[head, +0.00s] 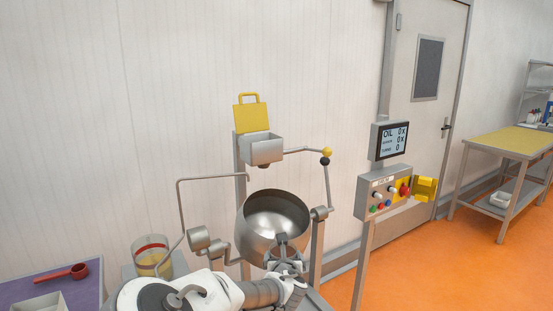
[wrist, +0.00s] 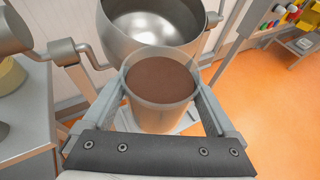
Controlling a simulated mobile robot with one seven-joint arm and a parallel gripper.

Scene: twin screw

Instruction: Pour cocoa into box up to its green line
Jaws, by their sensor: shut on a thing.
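My gripper (wrist: 160,92) is shut around a clear tub (wrist: 160,118) in the wrist view, one finger on each side. Brown cocoa (wrist: 160,80) fills much of the tub, which looks upright. In the head view my gripper (head: 287,248) is in front of the steel bowl (head: 262,222), and the tub is hidden or too small to tell. A grey box (head: 262,150) with its yellow lid (head: 251,117) raised is mounted above and behind the bowl. I cannot see a green line on it, nor tell whether it is the task's box.
The steel bowl (wrist: 150,22) is just beyond the tub. A bent pipe (head: 180,205) and crank handle (head: 327,175) flank it. A control panel (head: 383,193) stands right. A clear tub with a red band (head: 152,257) and red scoop (head: 75,271) are left.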

